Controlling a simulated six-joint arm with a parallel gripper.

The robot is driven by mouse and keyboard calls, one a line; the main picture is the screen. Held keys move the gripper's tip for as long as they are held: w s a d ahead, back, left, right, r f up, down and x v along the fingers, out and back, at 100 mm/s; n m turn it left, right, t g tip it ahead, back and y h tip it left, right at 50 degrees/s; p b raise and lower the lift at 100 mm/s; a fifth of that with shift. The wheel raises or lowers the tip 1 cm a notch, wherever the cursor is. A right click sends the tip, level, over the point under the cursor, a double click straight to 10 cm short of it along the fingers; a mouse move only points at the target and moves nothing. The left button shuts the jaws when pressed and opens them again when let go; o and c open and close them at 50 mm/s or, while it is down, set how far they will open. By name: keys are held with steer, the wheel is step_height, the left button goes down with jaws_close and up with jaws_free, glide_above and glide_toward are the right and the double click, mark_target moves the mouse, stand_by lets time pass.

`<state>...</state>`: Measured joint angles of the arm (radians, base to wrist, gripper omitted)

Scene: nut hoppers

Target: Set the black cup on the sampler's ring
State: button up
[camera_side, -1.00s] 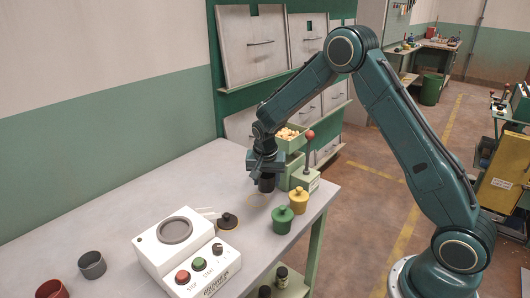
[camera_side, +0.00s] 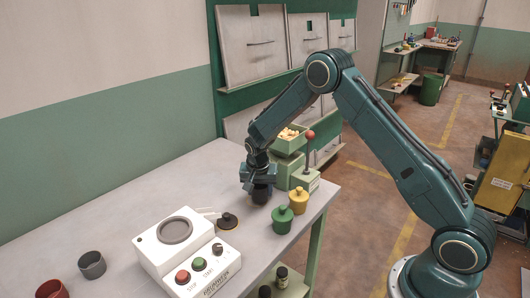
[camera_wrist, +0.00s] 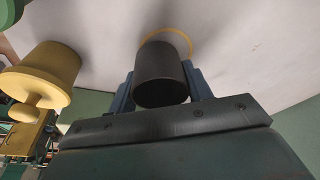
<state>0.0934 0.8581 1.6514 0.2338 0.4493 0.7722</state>
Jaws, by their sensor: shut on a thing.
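The black cup (camera_side: 262,194) is held between the fingers of my gripper (camera_side: 259,182), low over the table beside the hopper stand. In the wrist view the cup (camera_wrist: 161,76) sits between the two blue fingers of my gripper (camera_wrist: 158,90). I cannot tell whether its base touches the table. A yellow circle (camera_wrist: 178,34) on the tabletop shows just beyond it. The sampler (camera_side: 160,257) is a white box with a grey ring (camera_side: 175,230) on top, nearer the front left. The ring is empty.
A green jar (camera_side: 282,220) and a yellow jar (camera_side: 299,201) stand right of the cup. Grey (camera_side: 92,265) and red (camera_side: 52,289) cups stand front left. A nut hopper (camera_side: 289,139) is behind. The back left tabletop is clear.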

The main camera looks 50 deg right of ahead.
mark_target(256, 197)
steer(key=shift+w+f, duration=0.15)
steer(key=shift+w, duration=0.5)
steer(key=shift+f, duration=0.45)
steer(key=shift+f, duration=0.1)
steer(key=o, duration=1)
steer(key=shift+o, duration=0.2)
steer(key=v, duration=1.2)
steer(key=shift+s+a, duration=0.1)
